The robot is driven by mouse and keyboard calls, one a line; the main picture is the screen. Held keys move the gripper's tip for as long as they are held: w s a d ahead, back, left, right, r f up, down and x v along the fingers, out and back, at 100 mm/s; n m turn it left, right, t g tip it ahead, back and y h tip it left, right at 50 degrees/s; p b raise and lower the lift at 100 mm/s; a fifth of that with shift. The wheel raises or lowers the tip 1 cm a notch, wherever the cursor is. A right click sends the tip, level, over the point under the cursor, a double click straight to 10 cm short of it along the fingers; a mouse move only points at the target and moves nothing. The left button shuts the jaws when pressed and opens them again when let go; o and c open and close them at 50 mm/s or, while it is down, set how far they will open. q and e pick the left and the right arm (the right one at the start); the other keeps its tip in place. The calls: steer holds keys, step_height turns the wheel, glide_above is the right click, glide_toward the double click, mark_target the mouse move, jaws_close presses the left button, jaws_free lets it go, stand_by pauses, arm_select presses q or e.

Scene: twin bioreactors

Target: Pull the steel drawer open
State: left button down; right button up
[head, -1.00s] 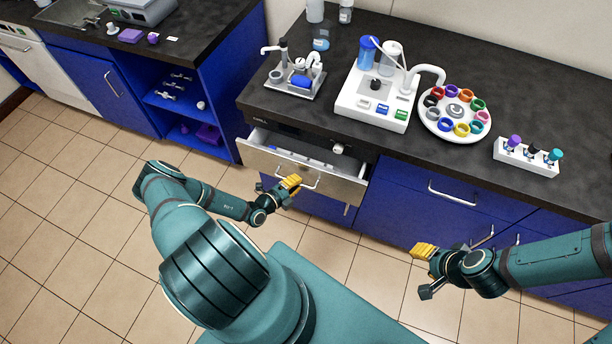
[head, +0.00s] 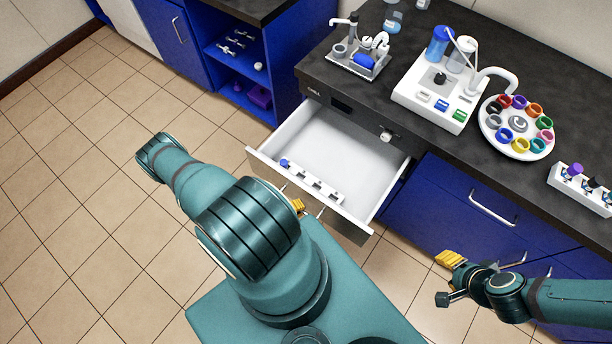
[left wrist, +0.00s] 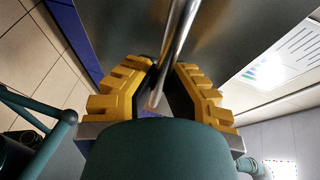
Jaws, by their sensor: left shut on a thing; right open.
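The steel drawer (head: 375,182) stands well out from the counter in the head view, with its white inside showing. A white rack (head: 312,184) with a small blue-topped item lies inside along the front. My left gripper (head: 297,206) is at the drawer's front, mostly hidden behind my own arm. In the left wrist view its yellow fingers (left wrist: 158,95) are shut around the bar handle (left wrist: 177,45), in front of the steel drawer face. My right gripper (head: 447,278) is open and empty, to the right of the drawer, before the blue cabinets.
The black counter (head: 345,85) above holds a small pump stand (head: 360,50), a white machine (head: 437,95), a round carousel of coloured rings (head: 518,128) and a vial rack (head: 585,187). Blue cabinets (head: 460,200) stand right of the drawer. Tiled floor is clear at left.

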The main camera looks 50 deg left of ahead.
arm_select(q)
steer(key=shift+s+d, duration=0.25)
steer(key=shift+s, duration=0.25)
steer(key=c, duration=1)
jaws_free()
steer(key=shift+a, duration=0.1)
steer(key=v, duration=1.2)
